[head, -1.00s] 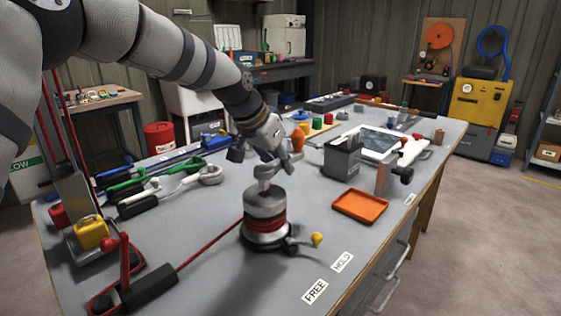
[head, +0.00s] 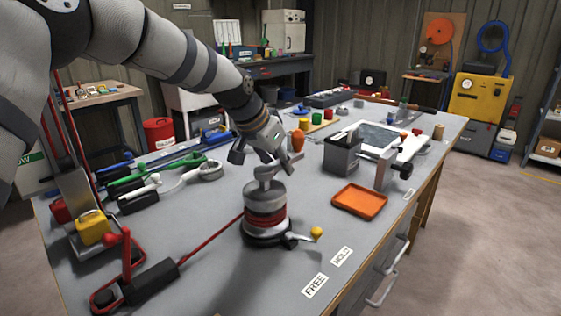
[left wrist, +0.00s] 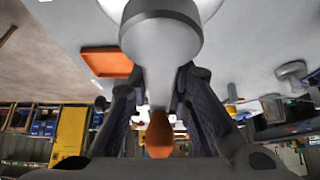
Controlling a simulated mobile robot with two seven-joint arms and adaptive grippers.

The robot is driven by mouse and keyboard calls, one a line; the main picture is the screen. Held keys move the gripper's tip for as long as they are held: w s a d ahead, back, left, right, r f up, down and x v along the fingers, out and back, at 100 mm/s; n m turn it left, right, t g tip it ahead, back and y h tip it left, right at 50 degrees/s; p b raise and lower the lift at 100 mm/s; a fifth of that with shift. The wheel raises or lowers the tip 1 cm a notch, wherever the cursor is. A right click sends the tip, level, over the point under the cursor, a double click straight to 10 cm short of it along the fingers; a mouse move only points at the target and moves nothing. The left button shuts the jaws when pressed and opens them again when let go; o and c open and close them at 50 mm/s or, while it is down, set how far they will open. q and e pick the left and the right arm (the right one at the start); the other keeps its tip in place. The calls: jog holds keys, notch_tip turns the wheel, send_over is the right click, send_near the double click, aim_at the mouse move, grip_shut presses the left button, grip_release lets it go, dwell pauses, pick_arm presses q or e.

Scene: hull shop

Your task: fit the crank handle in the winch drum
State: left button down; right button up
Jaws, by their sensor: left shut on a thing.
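The winch drum (head: 264,222) is a grey metal cylinder with red line around it, upright on the bench. My left gripper (head: 284,162) is shut on the silver arm of the crank handle (head: 265,173), just above and behind the drum. The crank's round hub is upright over the drum's top; I cannot tell whether it is in the socket. In the left wrist view the silver hub (left wrist: 160,38) is close to the camera, and the orange grip (left wrist: 159,136) shows between the dark fingers. A yellow-knobbed lever (head: 316,233) sticks out from the drum's base. My right gripper is not in view.
FREE (head: 315,286) and HOLD labels lie in front of the drum. An orange tray (head: 360,199) and a grey box (head: 343,155) stand to its right. A red line runs left to a red-handled lever (head: 126,257). Several tools lie at left.

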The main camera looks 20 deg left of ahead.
pick_arm(q)
jog(key=shift+f, duration=0.9)
dwell(0.8)
jog(key=c, duration=1.4)
grip_release()
jog(key=shift+o, duration=0.6)
jog(key=o, duration=0.3)
jog(key=shift+r, duration=0.1)
jog(key=shift+r+p, duration=0.35)
jog(key=shift+r, duration=3.6)
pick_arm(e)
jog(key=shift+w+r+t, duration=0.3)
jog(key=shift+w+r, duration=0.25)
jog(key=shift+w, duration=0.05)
pick_arm(q)
jog(key=shift+d, duration=0.1)
